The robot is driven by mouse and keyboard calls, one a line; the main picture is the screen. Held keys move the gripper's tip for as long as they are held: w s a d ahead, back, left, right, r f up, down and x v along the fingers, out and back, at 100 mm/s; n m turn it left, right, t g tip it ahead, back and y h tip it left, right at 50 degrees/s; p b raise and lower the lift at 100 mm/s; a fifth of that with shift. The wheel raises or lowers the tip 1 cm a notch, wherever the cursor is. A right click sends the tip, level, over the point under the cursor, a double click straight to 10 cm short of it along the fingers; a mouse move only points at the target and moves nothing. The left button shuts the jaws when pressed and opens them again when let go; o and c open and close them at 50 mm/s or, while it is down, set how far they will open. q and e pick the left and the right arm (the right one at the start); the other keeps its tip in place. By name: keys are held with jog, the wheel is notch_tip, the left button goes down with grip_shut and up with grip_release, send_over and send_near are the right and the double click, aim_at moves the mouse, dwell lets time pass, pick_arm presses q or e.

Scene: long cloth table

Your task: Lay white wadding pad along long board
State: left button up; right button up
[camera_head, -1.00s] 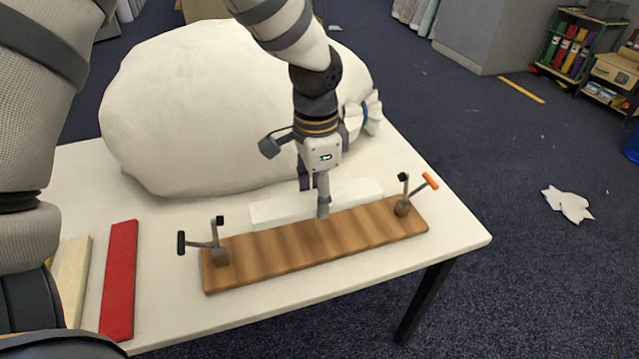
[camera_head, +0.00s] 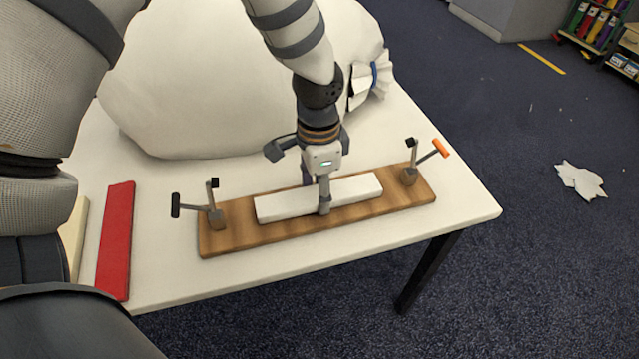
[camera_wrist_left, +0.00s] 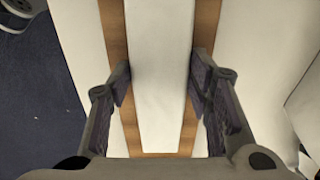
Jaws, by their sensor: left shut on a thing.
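The white wadding pad (camera_head: 281,205) lies lengthwise over the long wooden board (camera_head: 235,235), between its two end clamps. The pad looks level and about parallel to the board; whether it fully rests on the wood is hard to tell. My left gripper (camera_head: 317,196) points down and is shut across the pad's width near its middle, one finger on each long side. In the left wrist view the pad (camera_wrist_left: 160,100) runs between the fingers, with board wood (camera_wrist_left: 114,30) showing on both sides. My right gripper is not in view.
A clamp with a black handle (camera_head: 214,212) stands at the board's left end, one with an orange handle (camera_head: 424,160) at its right. A red strip (camera_head: 116,240) and a cream strip (camera_head: 74,235) lie left. A big white sack (camera_head: 200,80) fills the table (camera_head: 455,205) behind.

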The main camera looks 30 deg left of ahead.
pick_arm(q)
jog(key=o, duration=1)
